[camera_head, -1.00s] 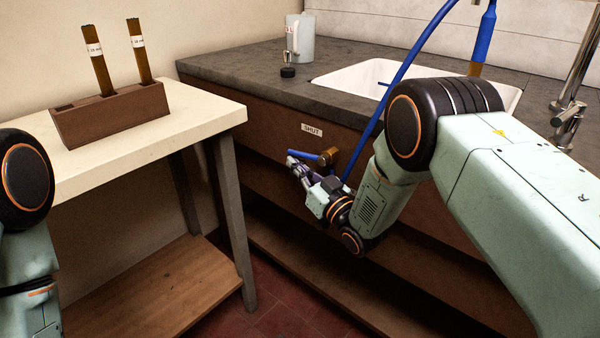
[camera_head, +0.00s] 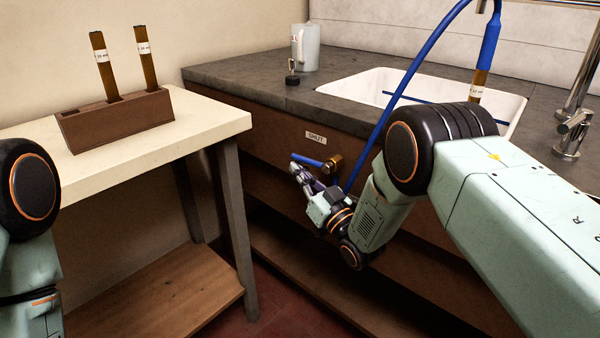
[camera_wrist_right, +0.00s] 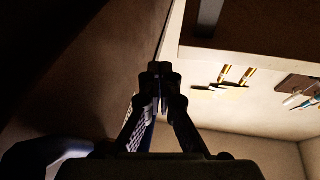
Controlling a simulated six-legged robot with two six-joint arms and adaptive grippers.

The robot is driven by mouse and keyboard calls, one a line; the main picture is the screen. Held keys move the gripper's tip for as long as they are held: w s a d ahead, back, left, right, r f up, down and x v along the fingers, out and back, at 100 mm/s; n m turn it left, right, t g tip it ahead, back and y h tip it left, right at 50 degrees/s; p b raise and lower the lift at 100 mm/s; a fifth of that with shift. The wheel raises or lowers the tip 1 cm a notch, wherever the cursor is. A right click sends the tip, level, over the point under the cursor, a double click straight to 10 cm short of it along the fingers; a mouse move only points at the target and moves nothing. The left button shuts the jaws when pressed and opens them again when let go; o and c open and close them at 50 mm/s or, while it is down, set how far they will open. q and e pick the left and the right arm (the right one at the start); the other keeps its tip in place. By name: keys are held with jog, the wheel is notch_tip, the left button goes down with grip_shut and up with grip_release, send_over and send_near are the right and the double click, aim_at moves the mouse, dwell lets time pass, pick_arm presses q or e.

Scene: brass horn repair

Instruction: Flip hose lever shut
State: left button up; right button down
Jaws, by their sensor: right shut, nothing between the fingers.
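The hose lever (camera_head: 308,160) is a blue handle on a brass valve (camera_head: 334,163) on the front of the brown sink cabinet. It points left and slightly up from the valve. A blue hose (camera_head: 405,82) rises behind my right arm from near the valve. My right gripper (camera_head: 296,170) is shut and empty, with its fingertips just below the lever's free end; I cannot tell whether they touch. In the right wrist view its closed fingers (camera_wrist_right: 160,72) meet at the tips, and the lever cannot be made out. My left gripper is out of view.
A label reading SHUT (camera_head: 316,137) is on the cabinet front above the lever. A white sink (camera_head: 345,84) is set in the dark counter (camera_head: 235,75), with a pitcher (camera_head: 306,50) behind. A cream table (camera_head: 205,120) at left bears a wooden rack (camera_head: 115,122) with two brown tubes.

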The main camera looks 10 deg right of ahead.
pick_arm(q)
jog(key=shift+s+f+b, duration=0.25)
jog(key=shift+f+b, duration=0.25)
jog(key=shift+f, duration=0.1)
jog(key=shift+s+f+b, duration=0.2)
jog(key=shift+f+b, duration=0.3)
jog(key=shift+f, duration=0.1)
pick_arm(e)
notch_tip(320, 180, down, 14)
jog(key=s+a, duration=0.1)
jog(key=s, duration=0.1)
jog(key=shift+s+a+r, duration=0.2)
jog(key=shift+s+r, duration=0.05)
jog(key=shift+s, duration=0.05)
